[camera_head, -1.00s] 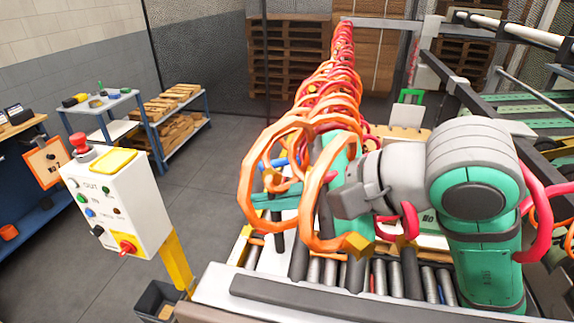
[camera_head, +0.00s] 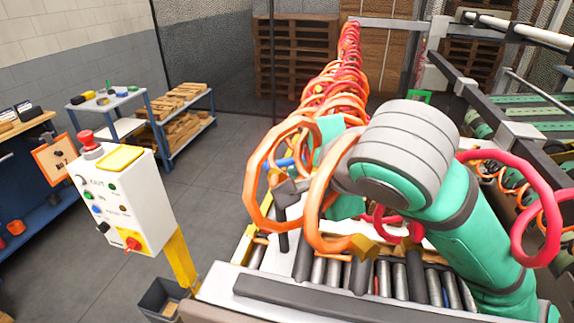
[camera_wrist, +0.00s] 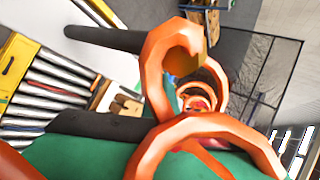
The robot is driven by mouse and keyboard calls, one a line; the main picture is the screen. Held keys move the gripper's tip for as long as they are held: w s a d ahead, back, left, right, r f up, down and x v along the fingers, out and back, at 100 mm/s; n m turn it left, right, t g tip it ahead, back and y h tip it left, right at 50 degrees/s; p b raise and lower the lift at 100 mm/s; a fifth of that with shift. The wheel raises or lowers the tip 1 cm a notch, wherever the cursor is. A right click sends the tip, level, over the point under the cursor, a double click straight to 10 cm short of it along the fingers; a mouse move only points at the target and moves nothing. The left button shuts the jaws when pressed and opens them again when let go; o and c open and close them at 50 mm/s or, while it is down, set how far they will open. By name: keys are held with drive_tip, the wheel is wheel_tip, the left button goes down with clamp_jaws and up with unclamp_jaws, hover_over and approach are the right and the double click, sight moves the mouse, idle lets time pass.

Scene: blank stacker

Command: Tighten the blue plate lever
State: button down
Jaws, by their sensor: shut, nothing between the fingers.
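A small blue bar (camera_head: 280,163), which looks like the blue plate lever, shows partly behind the orange coils in the head view. Its far end and its mount are hidden, so I cannot tell its angle. My gripper (camera_head: 287,192), dark grey, is partly seen inside the large orange loop, just below the blue bar. It is shut and holds nothing. I cannot tell whether it touches the bar. I cannot make out the blue bar or my fingertips in the wrist view, where orange loops cover the middle.
Orange and red coils (camera_head: 336,105) run back over the stacker and surround my arm. Dark posts stand over the steel rollers (camera_head: 335,272). A control box (camera_head: 120,205) with buttons stands at left. A small shelf table (camera_head: 112,98) is behind it. The floor between is clear.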

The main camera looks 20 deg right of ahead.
drive_tip(key=w+f, duration=0.2)
drive_tip(key=w, duration=0.3)
drive_tip(key=shift+w+a, duration=0.15)
drive_tip(key=shift+w, duration=0.25)
